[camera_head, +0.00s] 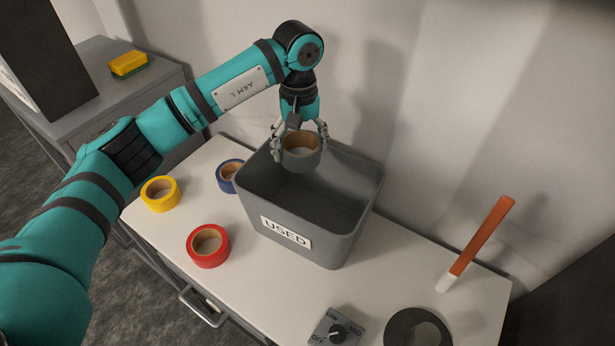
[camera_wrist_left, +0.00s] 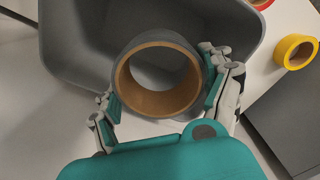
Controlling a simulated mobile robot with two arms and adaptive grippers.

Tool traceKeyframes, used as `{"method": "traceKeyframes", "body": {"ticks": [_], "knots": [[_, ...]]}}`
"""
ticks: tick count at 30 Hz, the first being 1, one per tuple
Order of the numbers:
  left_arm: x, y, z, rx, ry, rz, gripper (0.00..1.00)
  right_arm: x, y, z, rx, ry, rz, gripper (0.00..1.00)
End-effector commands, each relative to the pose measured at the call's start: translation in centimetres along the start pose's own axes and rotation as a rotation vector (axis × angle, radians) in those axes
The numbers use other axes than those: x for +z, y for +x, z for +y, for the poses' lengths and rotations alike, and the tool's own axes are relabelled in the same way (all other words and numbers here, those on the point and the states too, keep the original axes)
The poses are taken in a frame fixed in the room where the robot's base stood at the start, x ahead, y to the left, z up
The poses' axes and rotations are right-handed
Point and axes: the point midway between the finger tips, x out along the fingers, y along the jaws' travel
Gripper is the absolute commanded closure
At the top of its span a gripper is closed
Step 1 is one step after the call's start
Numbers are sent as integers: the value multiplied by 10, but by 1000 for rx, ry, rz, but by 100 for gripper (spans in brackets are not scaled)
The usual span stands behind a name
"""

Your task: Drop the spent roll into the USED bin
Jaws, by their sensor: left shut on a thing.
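The spent roll (camera_head: 301,156) is a grey ring with a brown cardboard core and hardly any tape on it. My left gripper (camera_head: 300,143) is shut on it and holds it at the back-left rim of the USED bin. The roll also shows between the fingers in the left wrist view (camera_wrist_left: 158,78), with part of the bin behind it. The USED bin (camera_head: 341,240) is a grey open box with a white label on its front. The inside that I can see is empty. My right gripper is not in view.
A yellow roll (camera_head: 160,194), a red roll (camera_head: 208,246) and a blue roll (camera_head: 229,176), partly behind the bin, stand on the white bench (camera_head: 160,226).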

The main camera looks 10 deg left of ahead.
Motion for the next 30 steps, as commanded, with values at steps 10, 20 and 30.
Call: {"method": "traceKeyframes", "body": {"ticks": [10,20,30], "knots": [[1,36,0,-1,1,-2,45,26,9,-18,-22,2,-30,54],[1,58,1,1,2,-1,45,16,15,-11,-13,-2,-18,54],[0,59,1,0,2,0,13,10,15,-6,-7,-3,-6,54]]}}
